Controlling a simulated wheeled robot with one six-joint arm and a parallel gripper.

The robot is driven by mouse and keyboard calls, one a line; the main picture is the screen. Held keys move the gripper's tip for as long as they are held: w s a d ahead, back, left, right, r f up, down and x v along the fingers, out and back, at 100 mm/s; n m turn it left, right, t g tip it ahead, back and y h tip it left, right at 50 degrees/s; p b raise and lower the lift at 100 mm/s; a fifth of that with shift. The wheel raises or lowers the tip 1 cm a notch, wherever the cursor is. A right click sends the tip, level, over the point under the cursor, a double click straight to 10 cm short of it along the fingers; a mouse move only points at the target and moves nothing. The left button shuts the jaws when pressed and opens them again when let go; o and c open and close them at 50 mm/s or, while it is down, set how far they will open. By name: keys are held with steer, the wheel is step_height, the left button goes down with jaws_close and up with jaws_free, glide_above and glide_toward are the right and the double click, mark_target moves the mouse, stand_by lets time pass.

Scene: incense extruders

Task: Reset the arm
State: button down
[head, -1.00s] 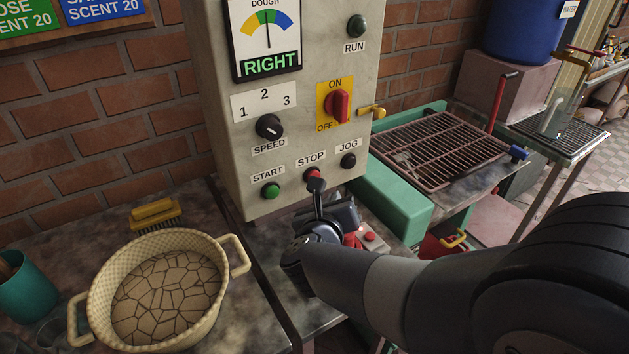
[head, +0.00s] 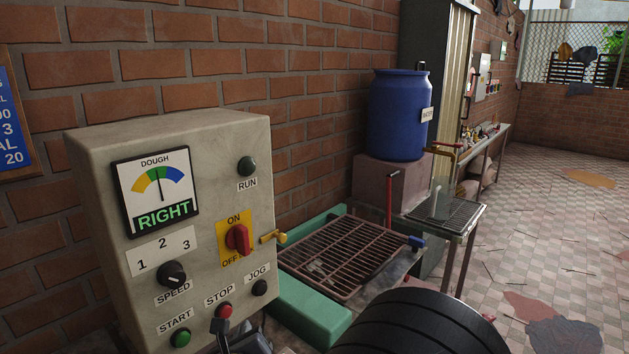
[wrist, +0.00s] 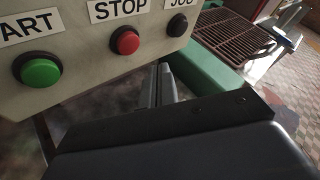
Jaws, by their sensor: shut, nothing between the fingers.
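My gripper (wrist: 160,88) is shut and empty in the wrist view, its fingers pointing up at the panel just below the STOP and JOG buttons. In the head view only the tip of my gripper (head: 219,328) shows at the bottom edge, near the red STOP button (head: 224,311). The control box (head: 205,150) carries a DOUGH gauge (head: 156,190) reading RIGHT, a speed knob (head: 172,274), a red ON/OFF switch (head: 238,239), a green START button (head: 181,338) and a black JOG button (head: 259,288). Whether my fingertips touch the panel is not clear.
A rusty grate (head: 345,257) on a green frame (head: 308,312) lies right of the box. A blue barrel (head: 397,115) stands on a pink block (head: 393,184) behind it. A small metal sink stand (head: 447,212) is farther right. The tiled floor (head: 545,225) at right is mostly open.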

steer(key=shift+s+d+b, duration=0.65)
steer(key=shift+s+d, duration=0.3)
steer(key=shift+d, duration=0.2)
steer(key=shift+s+d+b, duration=0.65)
steer(key=shift+s+d, duration=0.3)
steer(key=shift+d, duration=0.15)
steer(key=shift+a, duration=0.1)
steer(key=w+a, duration=0.2)
steer(key=a, duration=0.1)
steer(key=w+a+b, duration=0.1)
steer(key=w, duration=0.1)
steer(key=shift+a+f, duration=0.25)
